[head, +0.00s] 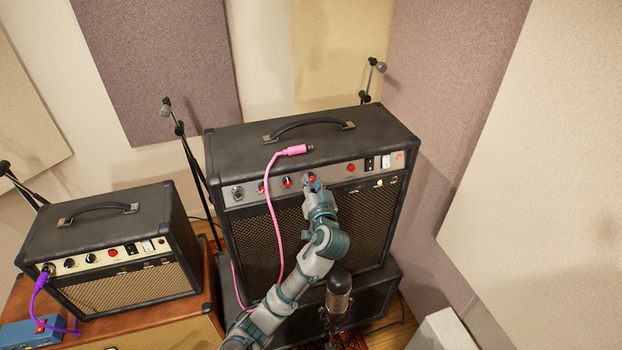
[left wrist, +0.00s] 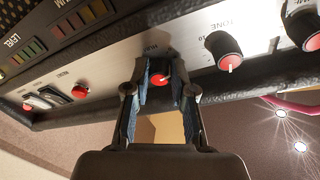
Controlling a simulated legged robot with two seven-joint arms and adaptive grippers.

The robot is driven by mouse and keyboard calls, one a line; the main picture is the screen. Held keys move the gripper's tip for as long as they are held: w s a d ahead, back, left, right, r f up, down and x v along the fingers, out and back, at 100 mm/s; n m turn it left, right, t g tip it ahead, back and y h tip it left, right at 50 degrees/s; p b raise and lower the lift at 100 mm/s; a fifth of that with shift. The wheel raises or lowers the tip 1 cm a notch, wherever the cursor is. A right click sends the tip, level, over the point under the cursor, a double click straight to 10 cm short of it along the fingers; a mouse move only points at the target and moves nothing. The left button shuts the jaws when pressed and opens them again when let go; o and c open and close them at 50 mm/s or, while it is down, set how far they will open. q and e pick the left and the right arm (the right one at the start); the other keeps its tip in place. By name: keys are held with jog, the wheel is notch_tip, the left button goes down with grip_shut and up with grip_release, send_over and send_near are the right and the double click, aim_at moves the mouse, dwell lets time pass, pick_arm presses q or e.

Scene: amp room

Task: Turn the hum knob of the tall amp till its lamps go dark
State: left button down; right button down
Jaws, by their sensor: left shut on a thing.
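The tall amp (head: 310,135) is a black cabinet with a silver control panel, standing on another black cabinet. My left gripper (head: 312,183) is at the middle of that panel, shut on a red-capped knob. In the left wrist view, my left gripper (left wrist: 160,82) has a finger on each side of this hum knob (left wrist: 161,79); its white pointer line shows, and the label above is partly hidden. Rows of lamps (left wrist: 93,13) in green, yellow and red segments show at the upper left there; how brightly they are lit is hard to tell. My right gripper is not in view.
A pink cable (head: 272,190) lies over the tall amp's front, its plug on the top edge. A tone knob (left wrist: 224,50) is beside the held knob. A microphone (head: 339,290) stands low in front. A smaller amp (head: 110,245) with a purple cable (head: 38,290) is at left.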

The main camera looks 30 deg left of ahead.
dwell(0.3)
pick_arm(q)
jog(key=c, duration=1)
grip_release()
jog(key=shift+d, duration=0.1)
jog(key=v, duration=1.2)
jog(key=shift+f, duration=0.1)
